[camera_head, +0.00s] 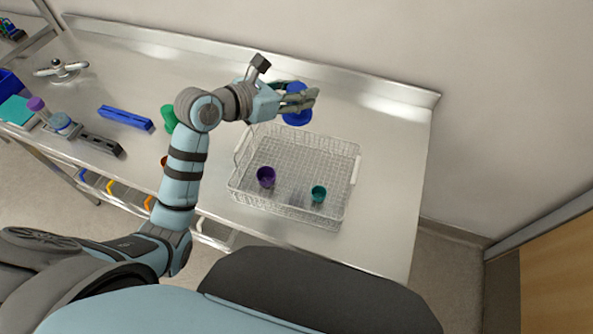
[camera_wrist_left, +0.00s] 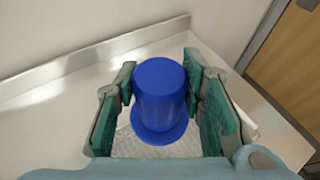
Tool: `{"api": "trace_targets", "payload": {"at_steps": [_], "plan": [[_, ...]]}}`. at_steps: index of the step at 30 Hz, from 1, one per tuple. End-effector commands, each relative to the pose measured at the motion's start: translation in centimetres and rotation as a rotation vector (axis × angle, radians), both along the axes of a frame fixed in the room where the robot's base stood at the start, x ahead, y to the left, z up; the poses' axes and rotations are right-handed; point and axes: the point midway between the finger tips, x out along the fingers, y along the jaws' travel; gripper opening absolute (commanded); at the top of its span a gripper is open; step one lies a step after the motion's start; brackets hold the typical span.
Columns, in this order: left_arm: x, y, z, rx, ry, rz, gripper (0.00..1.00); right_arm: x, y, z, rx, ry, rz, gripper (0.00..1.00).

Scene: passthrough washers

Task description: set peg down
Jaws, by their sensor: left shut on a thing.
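My left gripper (camera_head: 299,100) is shut on a blue peg (camera_head: 297,118), a flanged cylinder, with one finger on each side of it. The peg is held above the bench, near the far edge of the wire basket (camera_head: 237,190). In the left wrist view the peg (camera_wrist_left: 160,92) stands between the green finger pads, its wide flange at the lower end toward the basket mesh. From these views I cannot tell its height above the basket. My right gripper is not in view.
A purple cup (camera_head: 266,177) and a teal cup (camera_head: 318,194) are in the basket. The steel bench (camera_head: 395,160) is bare to the right. A green piece (camera_head: 168,118), a blue bar (camera_head: 126,118) and a dark bar (camera_head: 101,145) lie left of my arm. A wall stands behind.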

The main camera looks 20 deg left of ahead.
Motion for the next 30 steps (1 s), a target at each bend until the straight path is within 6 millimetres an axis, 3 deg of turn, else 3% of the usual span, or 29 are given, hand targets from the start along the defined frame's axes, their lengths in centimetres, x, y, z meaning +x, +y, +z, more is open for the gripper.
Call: {"api": "trace_targets", "payload": {"at_steps": [2,5,12,15,25,30], "plan": [[0.7,-1.2,0.3,-0.003,0.001,0.007,0.08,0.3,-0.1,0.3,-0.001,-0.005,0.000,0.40],[0.9,-1.6,-1.8,0.002,0.005,0.010,0.08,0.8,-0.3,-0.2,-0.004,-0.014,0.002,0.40],[0.8,-1.6,-11.3,0.001,0.005,0.009,0.08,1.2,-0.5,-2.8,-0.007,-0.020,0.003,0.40],[0.9,-1.6,-14.2,0.001,0.003,0.010,0.08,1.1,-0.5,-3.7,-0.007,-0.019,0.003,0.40],[0.9,-1.6,-19.7,0.002,0.000,0.008,0.08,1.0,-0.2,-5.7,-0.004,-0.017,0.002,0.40],[0.9,-1.6,-19.8,0.003,-0.002,0.008,0.08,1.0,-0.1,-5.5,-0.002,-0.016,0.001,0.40]]}}
